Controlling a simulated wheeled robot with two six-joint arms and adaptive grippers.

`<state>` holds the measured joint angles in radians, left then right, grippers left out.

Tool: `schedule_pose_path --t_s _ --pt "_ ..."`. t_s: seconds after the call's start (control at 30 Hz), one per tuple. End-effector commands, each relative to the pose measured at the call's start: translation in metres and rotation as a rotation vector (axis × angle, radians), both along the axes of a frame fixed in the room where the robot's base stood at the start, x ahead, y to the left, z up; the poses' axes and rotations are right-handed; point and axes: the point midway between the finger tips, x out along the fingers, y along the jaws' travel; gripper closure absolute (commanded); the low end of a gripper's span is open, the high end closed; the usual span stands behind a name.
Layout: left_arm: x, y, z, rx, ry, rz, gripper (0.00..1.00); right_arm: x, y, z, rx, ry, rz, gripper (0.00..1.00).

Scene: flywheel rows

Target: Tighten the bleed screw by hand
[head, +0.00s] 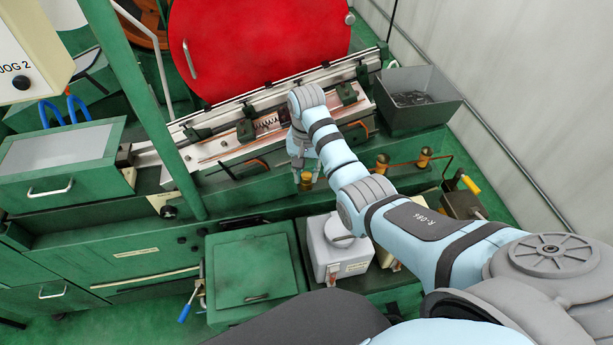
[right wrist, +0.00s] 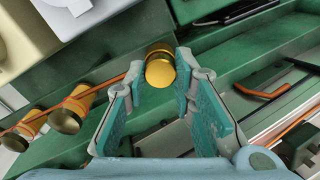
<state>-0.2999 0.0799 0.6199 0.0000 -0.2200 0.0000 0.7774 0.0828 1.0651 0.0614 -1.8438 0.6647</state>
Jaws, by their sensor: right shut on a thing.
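The bleed screw, a brass-yellow round knob (head: 306,185), stands on the green ledge below the machine's rail. In the right wrist view the screw (right wrist: 160,70) sits between my fingertips, its rounded yellow end towards the camera. My right gripper (head: 305,174) reaches down over it from above. In the right wrist view the gripper (right wrist: 162,80) has a teal-padded finger on each side of the screw and is shut on it. The screw's threads and seat are hidden. My left gripper is not in view.
Similar brass fittings (head: 382,163) stand to the right along a copper pipe (head: 403,162). A grey bin (head: 425,112), a yellow-handled lever (head: 470,184) and a white container (head: 338,250) are nearby. A large red disc (head: 260,45) stands behind the rail.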

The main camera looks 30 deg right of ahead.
Motion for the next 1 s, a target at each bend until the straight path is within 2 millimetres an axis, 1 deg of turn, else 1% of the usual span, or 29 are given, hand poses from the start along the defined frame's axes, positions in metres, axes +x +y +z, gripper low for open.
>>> schedule_pose_path --t_s 0.07,0.2,0.23,0.3,0.47,0.53,0.57,0.7,0.73,0.8,1.0 --pt "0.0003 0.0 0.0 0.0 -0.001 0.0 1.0 0.0 0.0 0.0 0.0 0.0 -0.061 1.0" --pt "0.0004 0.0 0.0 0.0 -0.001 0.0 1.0 -0.0003 -0.0001 -0.0002 0.0 0.0 -0.356 1.0" --pt "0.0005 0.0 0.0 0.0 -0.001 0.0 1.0 -0.0003 -0.0001 -0.0002 0.0 0.0 -0.399 1.0" --pt "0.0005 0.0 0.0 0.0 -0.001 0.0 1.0 -0.0003 -0.0001 -0.0002 0.0 0.0 -0.441 1.0" --pt "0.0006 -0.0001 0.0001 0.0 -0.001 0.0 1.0 -0.0003 -0.0001 -0.0002 0.0 0.0 -0.439 1.0" --pt "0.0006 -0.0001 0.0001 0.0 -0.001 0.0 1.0 -0.0003 -0.0001 -0.0002 0.0 0.0 -0.473 1.0" --pt "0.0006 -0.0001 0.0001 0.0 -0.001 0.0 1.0 -0.0003 -0.0001 -0.0003 0.0 0.0 -0.519 1.0" --pt "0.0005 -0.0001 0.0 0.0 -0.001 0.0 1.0 -0.0005 -0.0001 -0.0005 -0.001 0.0 -0.812 1.0" --pt "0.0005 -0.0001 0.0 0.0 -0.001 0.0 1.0 -0.0006 0.0 -0.0005 -0.001 0.0 -0.849 1.0" --pt "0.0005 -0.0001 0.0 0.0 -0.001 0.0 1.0 -0.0006 0.0 -0.0005 -0.001 0.0 -0.882 1.0" --pt "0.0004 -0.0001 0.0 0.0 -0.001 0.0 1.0 -0.0006 0.0 -0.0005 -0.001 0.0 -0.894 1.0"
